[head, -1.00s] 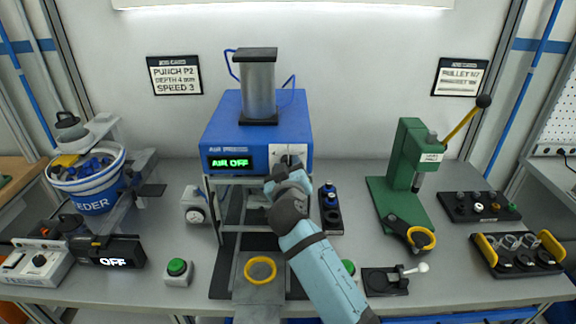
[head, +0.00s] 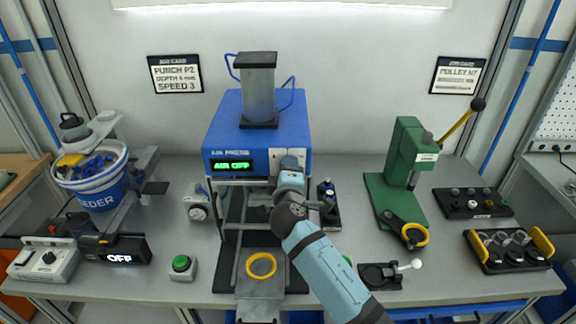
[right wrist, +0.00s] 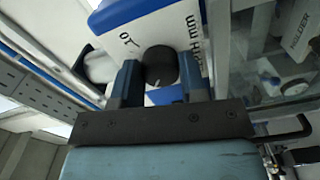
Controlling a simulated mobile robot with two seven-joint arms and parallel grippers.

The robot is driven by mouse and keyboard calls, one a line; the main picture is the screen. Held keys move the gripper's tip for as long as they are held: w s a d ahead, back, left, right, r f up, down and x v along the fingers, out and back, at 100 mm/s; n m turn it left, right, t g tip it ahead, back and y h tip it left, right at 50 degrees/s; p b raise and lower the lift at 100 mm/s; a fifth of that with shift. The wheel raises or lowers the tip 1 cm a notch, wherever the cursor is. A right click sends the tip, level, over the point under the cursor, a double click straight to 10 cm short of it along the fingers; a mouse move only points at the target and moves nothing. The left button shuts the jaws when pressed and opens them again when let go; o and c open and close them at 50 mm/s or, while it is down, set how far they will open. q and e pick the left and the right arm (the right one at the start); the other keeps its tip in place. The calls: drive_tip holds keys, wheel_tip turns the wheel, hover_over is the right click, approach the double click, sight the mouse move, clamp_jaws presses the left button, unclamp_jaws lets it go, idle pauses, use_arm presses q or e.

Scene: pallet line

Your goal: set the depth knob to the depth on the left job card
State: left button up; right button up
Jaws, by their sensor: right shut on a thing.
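The left job card (head: 174,74) hangs on the back wall at the left and reads punch P2, a depth in mm and speed 3. Its depth digit is too blurred to be sure of. The blue air press (head: 226,137) has a white panel (head: 274,160) at the right of its front. My right gripper (head: 290,164) is at this panel and covers much of it. In the right wrist view, its fingers (right wrist: 160,82) are shut on the dark round depth knob (right wrist: 160,64), one on each side. A 10 and "mm" show beside the knob. My left gripper is out of view.
The press display (head: 230,165) reads AIR OFF. A yellow ring (head: 261,266) lies on the plate below. A small dial unit (head: 198,207) and green button (head: 181,264) stand left; a green lever press (head: 399,170) stands right.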

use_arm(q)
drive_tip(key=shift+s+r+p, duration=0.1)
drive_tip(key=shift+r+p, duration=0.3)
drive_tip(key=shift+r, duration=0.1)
use_arm(e)
drive_tip(key=shift+r+n, duration=0.25)
drive_tip(key=shift+n, duration=0.65)
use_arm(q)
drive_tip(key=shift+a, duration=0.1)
use_arm(e)
drive_tip(key=o, duration=0.8)
drive_tip(key=shift+c, duration=0.2)
drive_tip(key=shift+o, duration=0.9)
drive_tip(key=shift+w+f, duration=0.1)
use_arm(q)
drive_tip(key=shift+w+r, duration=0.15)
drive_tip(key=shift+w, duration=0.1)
use_arm(e)
drive_tip(key=shift+f, duration=0.1)
